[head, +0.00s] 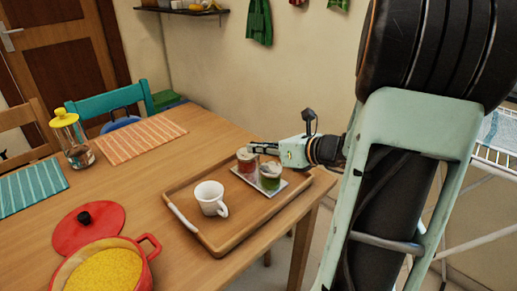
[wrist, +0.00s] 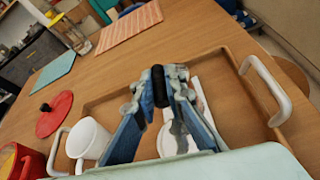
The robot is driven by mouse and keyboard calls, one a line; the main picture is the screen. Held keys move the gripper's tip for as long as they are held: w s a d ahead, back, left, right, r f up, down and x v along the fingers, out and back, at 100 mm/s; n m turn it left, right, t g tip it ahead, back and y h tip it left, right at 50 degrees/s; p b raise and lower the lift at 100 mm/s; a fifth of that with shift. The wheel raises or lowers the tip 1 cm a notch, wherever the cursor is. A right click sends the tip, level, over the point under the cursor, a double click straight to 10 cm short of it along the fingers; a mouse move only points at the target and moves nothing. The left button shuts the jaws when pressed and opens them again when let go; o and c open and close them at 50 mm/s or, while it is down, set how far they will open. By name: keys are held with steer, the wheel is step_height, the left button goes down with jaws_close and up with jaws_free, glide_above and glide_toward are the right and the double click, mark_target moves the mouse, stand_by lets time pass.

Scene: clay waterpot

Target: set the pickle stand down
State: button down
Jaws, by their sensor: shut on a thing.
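The pickle stand (head: 268,193) is a small pale base with a red jar (head: 247,163) and a green jar (head: 270,180), both with light lids. It is upright, over the right part of the wooden tray (head: 222,250); I cannot tell whether its base touches the tray. My gripper (head: 262,147) reaches in from the right, above the jars, and is shut on the stand. In the wrist view the fingers (wrist: 168,76) close around a dark upright grip (wrist: 159,86). They hide much of the stand; a pale lid (wrist: 176,143) shows between them.
A white cup (head: 208,197) stands in the tray, left of the stand. A red pot (head: 142,262) of yellow food and its red lid (head: 102,222) are farther left. A yellow-lidded jar (head: 78,155) and striped placemats (head: 140,140) lie beyond. The table edge is close on the right.

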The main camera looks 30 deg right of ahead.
steer(key=shift+f, duration=0.15)
steer(key=c, duration=2)
jaws_free()
steer(key=shift+r, duration=0.25)
steer(key=shift+s+d+r, duration=0.15)
steer(key=shift+s+d, duration=0.05)
steer(key=shift+s, duration=0.1)
steer(key=p+v, duration=0.3)
steer(key=v, duration=0.8)
steer(key=shift+s, duration=0.2)
steer(key=shift+a, duration=0.1)
